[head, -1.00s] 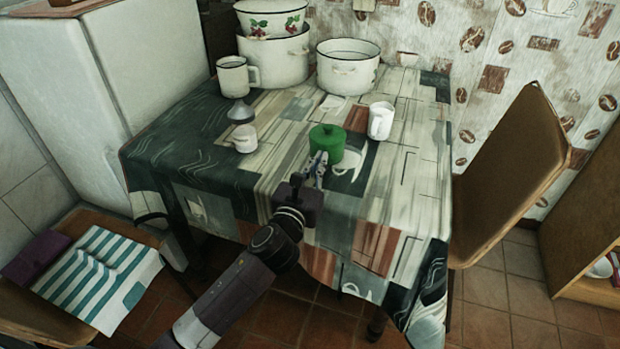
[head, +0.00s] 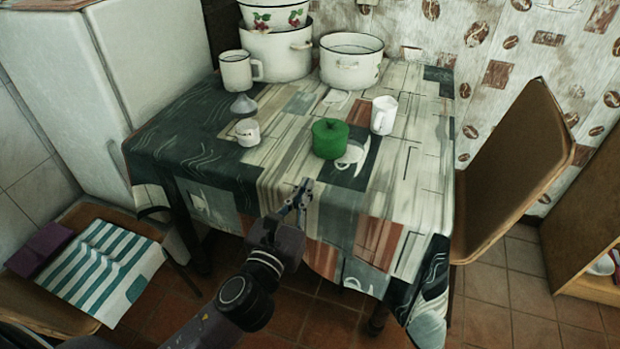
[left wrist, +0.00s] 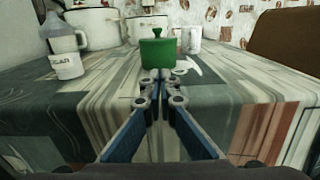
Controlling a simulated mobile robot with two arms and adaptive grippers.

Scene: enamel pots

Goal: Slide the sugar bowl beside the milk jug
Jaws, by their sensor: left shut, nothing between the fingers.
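The sugar bowl, which I take to be the green lidded pot (head: 329,140), stands upright near the middle of the table. It also shows in the left wrist view (left wrist: 158,57), straight ahead of the fingers. The milk jug, which I take to be the white handled jug (head: 382,116), stands to its right and slightly farther back, with a small gap between them. It shows in the left wrist view too (left wrist: 194,40). My left gripper (head: 304,188) is shut and empty, at the near side of the table, apart from the green pot. My right gripper is out of view.
A white mug (head: 237,70) and large enamel pots (head: 351,64) are behind. A chair (head: 520,160) stands right. The near tablecloth (head: 360,205) is clear.

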